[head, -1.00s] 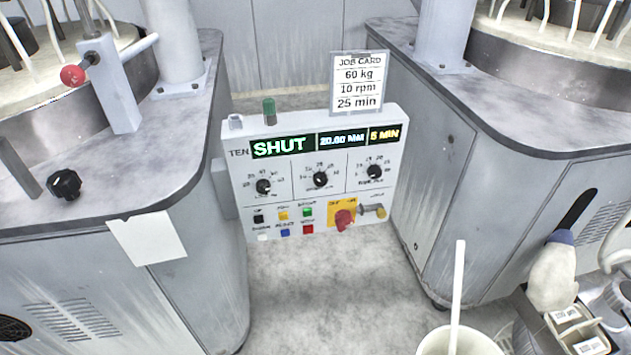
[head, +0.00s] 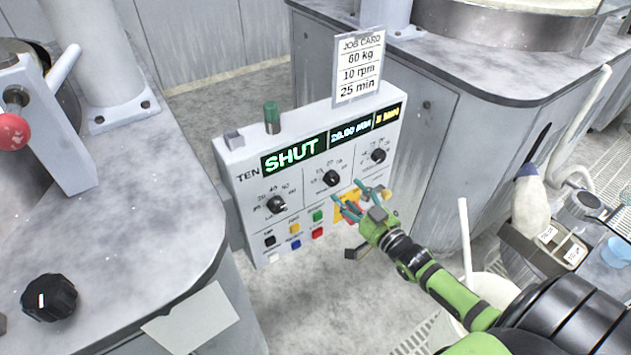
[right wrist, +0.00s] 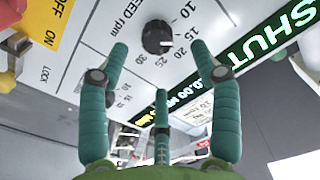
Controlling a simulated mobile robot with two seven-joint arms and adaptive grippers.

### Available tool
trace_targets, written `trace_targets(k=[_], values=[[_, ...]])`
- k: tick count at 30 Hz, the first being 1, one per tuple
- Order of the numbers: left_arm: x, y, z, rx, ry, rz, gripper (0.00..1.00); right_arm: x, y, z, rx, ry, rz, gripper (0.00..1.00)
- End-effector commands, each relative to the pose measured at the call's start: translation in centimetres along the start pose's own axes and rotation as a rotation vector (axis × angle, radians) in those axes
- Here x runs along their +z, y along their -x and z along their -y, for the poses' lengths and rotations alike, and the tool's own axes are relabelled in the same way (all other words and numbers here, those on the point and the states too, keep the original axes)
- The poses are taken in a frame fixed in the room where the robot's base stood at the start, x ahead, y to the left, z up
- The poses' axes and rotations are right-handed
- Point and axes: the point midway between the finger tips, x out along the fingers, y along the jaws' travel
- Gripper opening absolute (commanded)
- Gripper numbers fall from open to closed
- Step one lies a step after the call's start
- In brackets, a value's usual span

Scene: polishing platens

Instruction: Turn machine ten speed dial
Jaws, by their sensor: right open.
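The control panel of machine ten (head: 243,205) stands between two grey machine bodies. Its displays read SHUT, about 20.00 rpm, and a minutes value that is hard to read. The speed dial (head: 331,178) is the black middle knob; in the right wrist view the knob (right wrist: 157,37) sits beside printed "rpm" and numbers from 10 upward. My right gripper (head: 362,200) is in front of the panel, just below and right of the speed dial. Its teal fingers (right wrist: 158,58) are spread and empty, apart from the knob. My left gripper is not in view.
A job card (head: 358,65) on top reads 60 kg, 10 rpm, 25 min. Other black dials flank the middle one, left (head: 277,205) and right (head: 379,156). Coloured buttons (head: 295,229) and a yellow switch plate (head: 346,204) lie below, partly behind my gripper.

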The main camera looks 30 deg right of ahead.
Motion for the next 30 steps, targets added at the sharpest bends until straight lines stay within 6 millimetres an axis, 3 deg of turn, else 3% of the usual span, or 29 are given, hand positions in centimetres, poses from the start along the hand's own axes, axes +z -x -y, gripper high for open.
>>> trace_targets(k=[6, 12, 24, 28, 30], values=[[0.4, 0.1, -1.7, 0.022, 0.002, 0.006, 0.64, 0.0, -3.3, 0.0, 0.002, 0.002, 0.000, 0.64], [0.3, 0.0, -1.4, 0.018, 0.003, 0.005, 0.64, 0.1, -5.6, 0.0, 0.002, 0.001, 0.002, 0.64], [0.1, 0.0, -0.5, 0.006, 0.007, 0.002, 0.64, 0.2, -6.3, 0.0, 0.002, 0.002, 0.004, 0.64], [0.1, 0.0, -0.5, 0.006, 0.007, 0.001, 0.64, 0.2, -6.3, 0.0, 0.002, 0.002, 0.005, 0.12], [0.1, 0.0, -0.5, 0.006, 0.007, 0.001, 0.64, 0.2, -6.3, 0.0, 0.002, 0.002, 0.005, 0.08]])
